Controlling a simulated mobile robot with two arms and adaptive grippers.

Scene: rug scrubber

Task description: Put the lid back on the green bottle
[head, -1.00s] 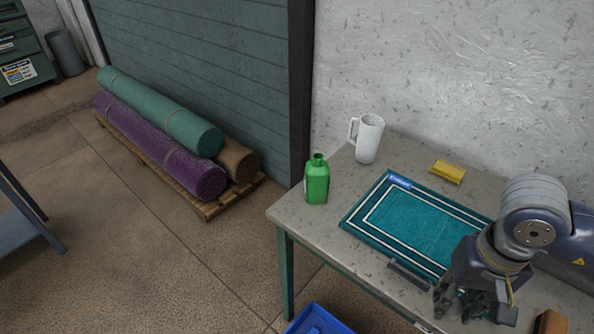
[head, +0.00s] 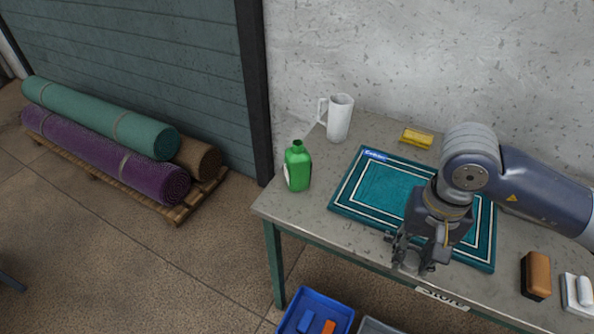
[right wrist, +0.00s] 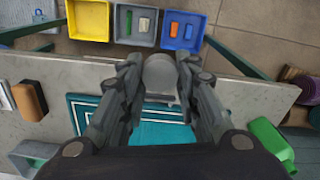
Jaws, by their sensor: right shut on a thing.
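The green bottle (head: 298,168) stands upright on the table near its left end, with an open neck and no lid on it. It also shows at the right edge of the right wrist view (right wrist: 268,142). My right gripper (head: 412,264) is over the table's front edge, right of the bottle and well apart from it. Its fingers are shut on a round grey piece (right wrist: 160,70) that looks like the lid, seen between the fingertips in the right wrist view. My left gripper is in neither view.
A teal rug sample (head: 350,188) lies on the table (head: 305,212). A white jug (head: 339,118) stands behind the bottle, a yellow block (head: 416,138) at the back. A brown brush (head: 537,275) lies at the right. Bins, including a blue one (head: 290,322), stand below the front edge.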

